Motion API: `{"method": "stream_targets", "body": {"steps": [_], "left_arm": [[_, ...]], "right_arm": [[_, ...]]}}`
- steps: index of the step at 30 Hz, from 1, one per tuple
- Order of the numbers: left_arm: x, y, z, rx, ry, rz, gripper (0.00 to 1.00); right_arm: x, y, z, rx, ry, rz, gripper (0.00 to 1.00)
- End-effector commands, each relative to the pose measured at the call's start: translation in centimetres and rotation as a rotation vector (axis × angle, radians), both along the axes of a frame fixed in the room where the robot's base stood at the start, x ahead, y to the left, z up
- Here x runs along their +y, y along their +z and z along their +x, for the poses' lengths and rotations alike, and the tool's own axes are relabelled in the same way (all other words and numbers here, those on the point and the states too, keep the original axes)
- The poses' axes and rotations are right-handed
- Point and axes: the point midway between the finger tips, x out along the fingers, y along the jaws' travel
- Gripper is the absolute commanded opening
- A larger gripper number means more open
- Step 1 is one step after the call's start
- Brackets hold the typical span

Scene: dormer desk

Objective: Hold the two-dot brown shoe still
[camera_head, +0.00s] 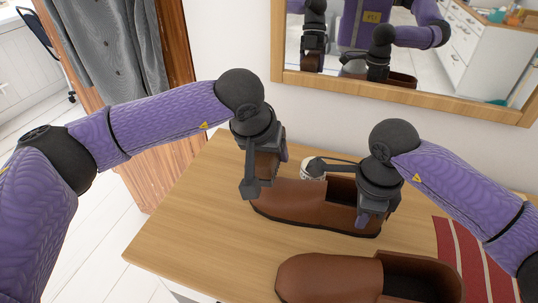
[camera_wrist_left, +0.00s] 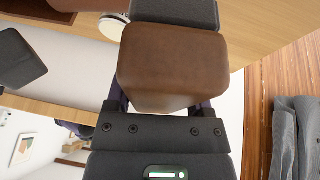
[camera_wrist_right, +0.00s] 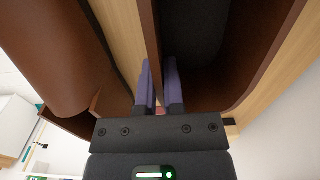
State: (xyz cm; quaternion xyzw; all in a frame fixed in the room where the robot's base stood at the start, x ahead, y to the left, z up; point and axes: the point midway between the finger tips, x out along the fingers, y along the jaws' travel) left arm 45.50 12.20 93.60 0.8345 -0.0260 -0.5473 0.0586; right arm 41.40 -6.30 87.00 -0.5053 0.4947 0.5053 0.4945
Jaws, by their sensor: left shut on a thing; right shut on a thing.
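A brown shoe (camera_head: 290,203) stands on the desk with its toe to the left. My right gripper (camera_head: 366,208) is shut on the side wall of its opening; in the right wrist view the purple fingers (camera_wrist_right: 160,85) straddle that wall (camera_wrist_right: 151,40). My left gripper (camera_head: 262,178) is shut on a brown block (camera_wrist_left: 172,62) with a dark grey part on it, above the shoe's toe. Whether the block touches the shoe I cannot tell. A second brown shoe (camera_head: 325,280) stands nearer the front. I cannot make out dots on either shoe.
A small white round tin (camera_head: 313,168) stands behind the held shoe. A red striped cloth (camera_head: 466,250) lies at the right. A wood-framed mirror (camera_head: 400,90) is on the wall behind. The desk's left part (camera_head: 190,225) is clear.

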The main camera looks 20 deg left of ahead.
Motion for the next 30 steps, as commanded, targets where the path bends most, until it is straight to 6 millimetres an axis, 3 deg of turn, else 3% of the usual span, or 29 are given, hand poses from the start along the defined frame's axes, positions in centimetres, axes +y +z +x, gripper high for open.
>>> {"method": "stream_targets", "body": {"steps": [6, 7, 12, 19, 22, 30], "left_arm": [[0.0, 0.0, 0.0, 0.0, 0.0, 0.0, 0.2], [0.0, 0.0, 0.0, 0.0, 0.0, 0.0, 0.2], [0.0, 0.0, 0.0, 0.0, 0.0, 0.0, 0.2], [0.0, 0.0, 0.0, 0.0, 0.0, 0.0, 0.2], [0.0, 0.0, 0.0, 0.0, 0.0, 0.0, 0.2], [0.0, 0.0, 0.0, 0.0, 0.0, 0.0, 0.2]], "right_arm": [[0.0, 0.0, 0.0, 0.001, 0.001, -0.001, 0.0], [0.0, 0.0, 0.0, 0.001, 0.001, -0.001, 0.14], [0.0, 0.0, 0.0, 0.001, 0.001, 0.0, 0.5], [0.0, 0.0, 0.0, 0.0, 0.0, 0.0, 0.51], [0.0, 1.1, 0.1, -0.003, 0.001, 0.001, 0.51], [0.0, 8.4, 0.1, -0.005, 0.0, 0.0, 0.51]]}}
